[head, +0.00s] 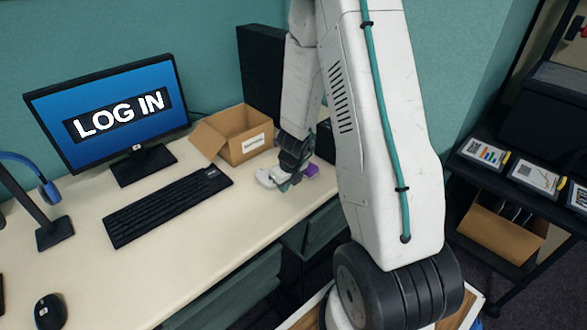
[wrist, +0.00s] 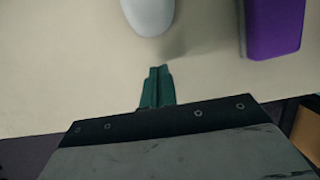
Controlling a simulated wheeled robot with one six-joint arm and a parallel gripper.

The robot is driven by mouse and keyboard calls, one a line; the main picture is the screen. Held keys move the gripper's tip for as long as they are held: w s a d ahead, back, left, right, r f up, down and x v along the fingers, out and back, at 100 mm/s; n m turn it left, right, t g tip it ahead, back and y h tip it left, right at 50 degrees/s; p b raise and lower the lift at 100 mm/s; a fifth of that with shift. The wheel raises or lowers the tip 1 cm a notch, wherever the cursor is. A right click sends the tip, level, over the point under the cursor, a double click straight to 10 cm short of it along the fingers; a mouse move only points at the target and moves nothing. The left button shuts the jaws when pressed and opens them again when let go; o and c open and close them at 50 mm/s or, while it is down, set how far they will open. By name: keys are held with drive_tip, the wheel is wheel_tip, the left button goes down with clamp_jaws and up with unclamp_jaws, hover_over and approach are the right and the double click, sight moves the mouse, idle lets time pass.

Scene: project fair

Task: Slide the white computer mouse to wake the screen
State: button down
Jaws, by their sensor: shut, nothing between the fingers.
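The white computer mouse (head: 265,178) lies on the desk in front of the cardboard box. In the wrist view its rounded end (wrist: 150,14) shows at the top edge; the rest is out of frame. My gripper (head: 285,186) is low over the desk, just right of the mouse. Its teal fingers (wrist: 158,72) are shut and empty, pointing toward the mouse, with a small strip of desk showing between them. The screen (head: 112,112) is lit blue and reads "LOG IN".
A purple object (head: 312,170) sits right of my gripper, also in the wrist view (wrist: 275,28). A black keyboard (head: 168,206), open cardboard box (head: 240,140), desk lamp (head: 50,215) and black mouse (head: 50,311) stand on the desk (head: 200,255). The desk's front edge is close to my gripper.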

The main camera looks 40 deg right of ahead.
drive_tip(key=shift+s+r, duration=0.25)
drive_tip(key=shift+s, duration=0.05)
drive_tip(key=shift+a+r, duration=0.1)
drive_tip(key=shift+r, duration=0.2)
drive_tip(key=shift+s+d+r, duration=0.2)
drive_tip(key=shift+d+r, duration=0.05)
drive_tip(key=shift+r, duration=0.4)
drive_tip(key=v, duration=0.7)
drive_tip(key=shift+s+r, duration=0.15)
drive_tip(key=shift+r, duration=0.1)
